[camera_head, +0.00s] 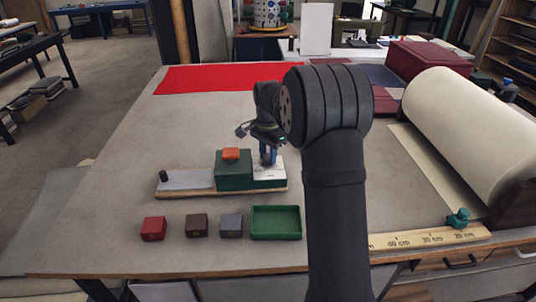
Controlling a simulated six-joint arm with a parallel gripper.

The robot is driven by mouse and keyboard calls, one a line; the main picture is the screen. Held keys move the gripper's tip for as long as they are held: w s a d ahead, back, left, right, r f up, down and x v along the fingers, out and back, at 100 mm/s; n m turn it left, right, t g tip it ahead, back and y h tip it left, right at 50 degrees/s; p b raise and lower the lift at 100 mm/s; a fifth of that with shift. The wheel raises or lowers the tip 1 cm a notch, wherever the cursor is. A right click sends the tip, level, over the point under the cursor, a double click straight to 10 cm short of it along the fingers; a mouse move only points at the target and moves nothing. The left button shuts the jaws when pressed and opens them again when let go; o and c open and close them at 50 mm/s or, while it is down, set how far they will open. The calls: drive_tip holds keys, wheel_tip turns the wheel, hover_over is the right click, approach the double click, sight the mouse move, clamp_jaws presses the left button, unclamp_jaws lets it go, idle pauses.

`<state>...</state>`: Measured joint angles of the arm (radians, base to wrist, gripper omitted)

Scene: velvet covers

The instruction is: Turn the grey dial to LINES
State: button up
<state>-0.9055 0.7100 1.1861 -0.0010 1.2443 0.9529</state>
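A low device stands on the table, with a green block (234,178) carrying an orange top piece (231,154) and a lower green block with a white top face (270,174) to its right. My gripper (267,158) is over the white face, pointing down. My gripper and arm hide part of this face. I cannot make out the grey dial or the word LINES; the dial may be behind the gripper. The fingers are too small and dark to show whether they are open or shut, or whether they touch anything.
In front of the device are a red block (153,228), a brown block (197,225), a grey block (231,226) and a green tray (276,237). A black peg (163,177) stands at the board's left end. A large cream roll (470,130) lies right. The table's left is clear.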

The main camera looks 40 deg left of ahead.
sight(268, 155)
drive_tip(key=shift+n, duration=0.4)
drive_tip(key=n, duration=0.5)
drive_tip(key=shift+n, duration=0.3)
drive_tip(key=n, duration=0.5)
drive_tip(key=shift+n, duration=0.3)
drive_tip(key=o, duration=1)
drive_tip(key=shift+c, duration=0.2)
drive_tip(key=shift+r, duration=0.1)
wheel_tip(268, 155, up, 17)
drive_tip(key=shift+r, duration=0.15)
